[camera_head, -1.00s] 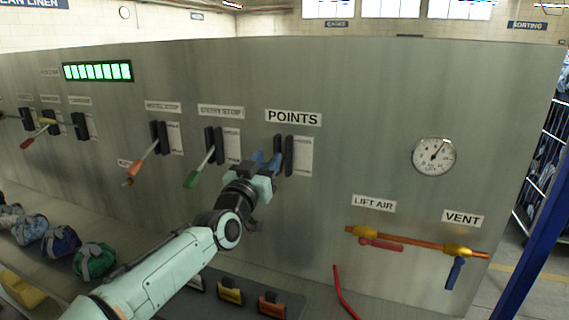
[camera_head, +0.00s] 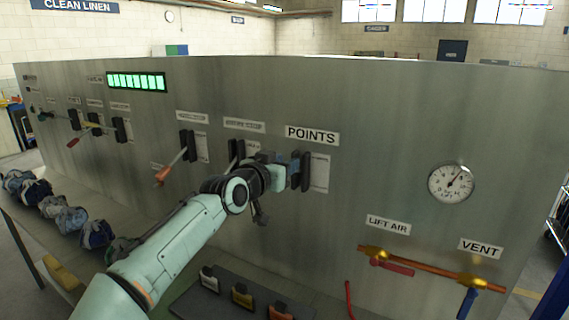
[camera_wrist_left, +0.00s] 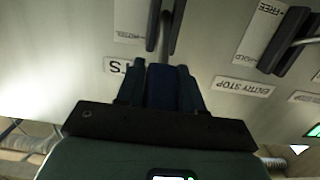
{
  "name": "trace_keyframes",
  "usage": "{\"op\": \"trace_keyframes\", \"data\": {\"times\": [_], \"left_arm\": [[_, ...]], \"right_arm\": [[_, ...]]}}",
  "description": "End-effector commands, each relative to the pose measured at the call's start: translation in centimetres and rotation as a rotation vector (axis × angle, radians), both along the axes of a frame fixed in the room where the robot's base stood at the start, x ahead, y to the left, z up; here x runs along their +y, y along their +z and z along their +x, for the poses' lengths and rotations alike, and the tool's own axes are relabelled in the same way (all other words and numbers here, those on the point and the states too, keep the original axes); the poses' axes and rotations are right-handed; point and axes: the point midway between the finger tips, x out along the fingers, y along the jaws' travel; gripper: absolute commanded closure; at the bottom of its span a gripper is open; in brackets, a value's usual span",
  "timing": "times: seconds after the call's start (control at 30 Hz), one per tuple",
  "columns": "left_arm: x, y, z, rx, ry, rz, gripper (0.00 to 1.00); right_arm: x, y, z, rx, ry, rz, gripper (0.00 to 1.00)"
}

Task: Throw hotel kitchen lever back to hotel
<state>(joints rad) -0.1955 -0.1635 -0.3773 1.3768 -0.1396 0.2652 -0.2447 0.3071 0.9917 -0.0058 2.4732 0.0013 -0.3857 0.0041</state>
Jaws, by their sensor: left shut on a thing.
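The lever under the POINTS sign (camera_head: 312,135) has a blue handle (camera_head: 295,162) and stands out from a black slotted guide (camera_head: 305,172). My left gripper (camera_head: 288,165) is shut on this blue handle in front of the panel. The left wrist view shows the handle (camera_wrist_left: 162,88) between the two fingers, with the metal lever rod (camera_wrist_left: 165,38) running on to its guide. The white plate (camera_head: 320,173) beside the guide is too small to read in the head view. My right gripper is not in view.
To the left are the ENTRY STOP guide (camera_head: 235,152), its handle hidden by my arm, and an orange-handled lever (camera_head: 165,174). To the right are a gauge (camera_head: 451,183), an orange pipe (camera_head: 430,266) and a blue valve handle (camera_head: 467,303). Several bags (camera_head: 70,220) lie lower left.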

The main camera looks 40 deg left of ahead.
Motion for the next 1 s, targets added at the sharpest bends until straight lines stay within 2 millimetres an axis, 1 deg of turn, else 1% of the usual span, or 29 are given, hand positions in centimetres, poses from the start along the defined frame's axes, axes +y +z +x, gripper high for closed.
{"op": "trace_keyframes", "data": {"times": [0.03,0.27,0.3,0.33,0.63,0.73,0.87,1.0], "left_arm": [[0.0,0.4,0.0,-0.009,0.0,0.001,1.0],[0.0,0.5,-0.1,-0.012,0.0,0.001,1.0],[0.0,0.5,-0.1,-0.013,0.001,0.001,0.5],[0.0,0.5,-0.1,-0.013,0.001,0.001,0.43],[0.0,0.3,-0.1,-0.008,0.001,0.0,0.43],[0.0,0.2,-0.8,-0.007,0.003,0.001,0.43],[-0.4,0.2,-2.8,-0.008,0.004,0.001,0.43],[-1.2,0.5,-5.9,-0.009,0.005,0.003,0.43]], "right_arm": [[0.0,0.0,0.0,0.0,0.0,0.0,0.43],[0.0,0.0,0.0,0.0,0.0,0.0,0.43],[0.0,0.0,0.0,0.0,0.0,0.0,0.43],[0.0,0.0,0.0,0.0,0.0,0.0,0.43],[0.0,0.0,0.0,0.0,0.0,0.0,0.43],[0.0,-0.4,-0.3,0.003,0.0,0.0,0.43],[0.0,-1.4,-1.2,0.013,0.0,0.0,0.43],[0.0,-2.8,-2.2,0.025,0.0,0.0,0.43]]}}
